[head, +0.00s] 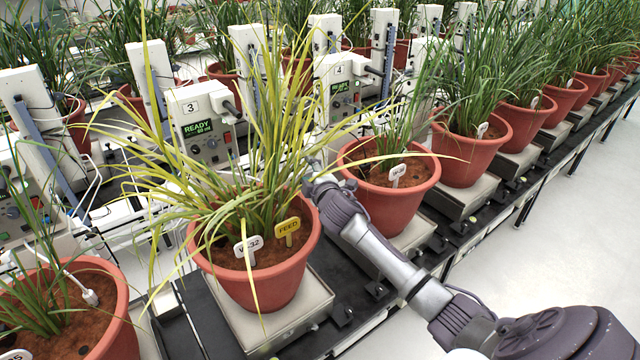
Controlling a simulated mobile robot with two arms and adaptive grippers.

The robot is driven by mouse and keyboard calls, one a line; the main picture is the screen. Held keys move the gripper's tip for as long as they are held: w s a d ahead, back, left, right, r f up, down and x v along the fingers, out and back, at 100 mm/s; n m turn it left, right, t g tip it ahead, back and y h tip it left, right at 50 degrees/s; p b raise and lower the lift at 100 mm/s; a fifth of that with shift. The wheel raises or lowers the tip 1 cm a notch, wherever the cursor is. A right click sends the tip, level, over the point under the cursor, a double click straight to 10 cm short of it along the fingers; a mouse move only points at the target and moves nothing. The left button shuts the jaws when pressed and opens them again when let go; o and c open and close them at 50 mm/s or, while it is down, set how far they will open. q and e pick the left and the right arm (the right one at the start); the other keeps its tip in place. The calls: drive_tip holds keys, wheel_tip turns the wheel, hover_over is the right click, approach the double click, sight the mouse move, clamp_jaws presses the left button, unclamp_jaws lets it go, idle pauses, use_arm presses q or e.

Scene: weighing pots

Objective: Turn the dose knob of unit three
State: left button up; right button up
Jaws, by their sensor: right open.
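Unit three (186,100) is a white box marked 3, behind a potted plant with yellowing leaves. Its green display (198,128) reads READY and what looks like 60 ml. A small dark knob (196,150) shows below the display, partly crossed by leaves; a red button (227,137) sits to its right. My right arm reaches in from the lower right, between two pots. My right gripper (311,172) is open, to the right of unit three's panel and apart from it. Leaves and the pot rim partly hide its fingers. My left gripper is not in view.
The terracotta pot (262,285) with W32 and FEED tags stands on a scale in front of unit three. Another pot (400,205) is close to the right of my forearm. Unit four (340,75) stands behind. The aisle floor at right is clear.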

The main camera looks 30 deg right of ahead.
drive_tip(key=shift+g, duration=0.5)
drive_tip(key=d+f, duration=0.1)
drive_tip(key=f, duration=0.1)
drive_tip(key=s+d+f, duration=0.1)
drive_tip(key=shift+s+d+f, duration=0.1)
drive_tip(key=shift+s+f, duration=0.05)
drive_tip(key=shift+f, duration=0.25)
